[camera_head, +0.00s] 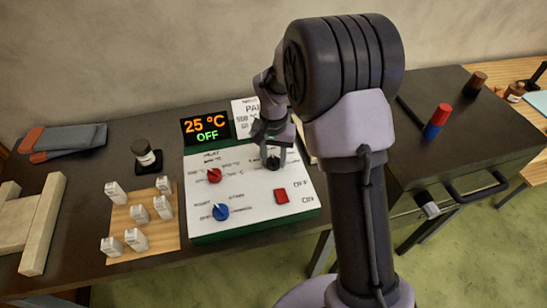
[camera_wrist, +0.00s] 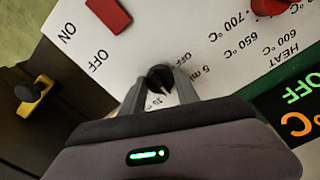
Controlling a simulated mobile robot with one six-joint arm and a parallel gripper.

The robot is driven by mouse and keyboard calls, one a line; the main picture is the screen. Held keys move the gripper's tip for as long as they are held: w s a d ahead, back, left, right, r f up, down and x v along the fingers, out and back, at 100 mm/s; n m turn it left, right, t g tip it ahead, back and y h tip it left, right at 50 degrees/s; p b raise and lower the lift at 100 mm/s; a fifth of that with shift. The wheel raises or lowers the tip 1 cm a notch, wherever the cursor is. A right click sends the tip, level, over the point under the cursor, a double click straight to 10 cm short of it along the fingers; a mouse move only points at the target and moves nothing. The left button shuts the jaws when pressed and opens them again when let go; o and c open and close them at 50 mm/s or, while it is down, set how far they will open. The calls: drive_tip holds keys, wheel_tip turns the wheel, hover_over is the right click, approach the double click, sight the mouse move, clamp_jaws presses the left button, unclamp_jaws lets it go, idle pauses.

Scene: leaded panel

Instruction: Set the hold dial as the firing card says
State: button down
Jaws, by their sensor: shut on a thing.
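The white control panel (camera_head: 245,215) on a green base stands on the dark table. My gripper (camera_head: 272,150) reaches down to its upper right, shut on the black hold dial. In the wrist view the hold dial (camera_wrist: 159,76) sits between my two fingertips (camera_wrist: 160,86). A pale mark shows on the dial, and "5 min" and a partly hidden "10" are printed beside it. The firing card (camera_head: 243,108) stands behind the panel, partly hidden by my arm; its "PAI" heading shows, but its smaller lines are not clearly readable.
A display (camera_head: 206,127) reads 25 °C OFF. The panel also has a red heat dial (camera_head: 214,175), a blue dial (camera_head: 221,212) and a red switch (camera_head: 281,195).

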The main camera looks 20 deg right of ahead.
sight(273, 159)
drive_tip(key=c, duration=0.9)
unclamp_jaws()
wheel_tip(273, 159, up, 18)
drive_tip(key=p, duration=0.6)
drive_tip(key=shift+f, duration=0.25)
